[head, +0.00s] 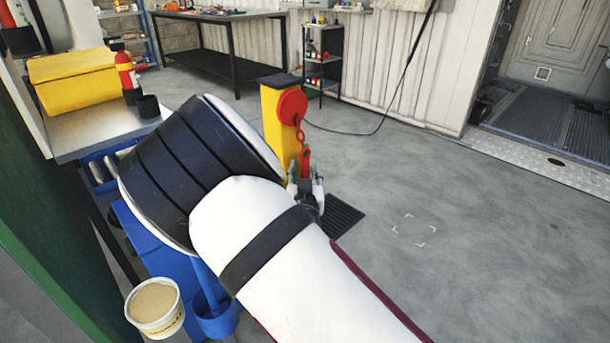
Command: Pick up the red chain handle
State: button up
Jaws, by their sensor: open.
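The red chain handle (305,161) hangs upright on a short red chain below a round red disc (291,107) on a yellow post (269,120). My gripper (305,185) shows just past the end of my white arm, small and partly hidden by it. Its fingers are open and stand on both sides of the handle's lower end. Whether they touch the handle cannot be told. The handle's bottom is hidden among the fingers.
At left, a metal bench (90,131) holds a yellow box (75,82) and a red bottle (124,70). A white tub (155,305) and blue bucket (216,318) are below. A floor grate (343,215) lies near the post. Floor at right is clear.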

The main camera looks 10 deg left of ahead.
grip_shut()
jog(key=shift+r, duration=0.15)
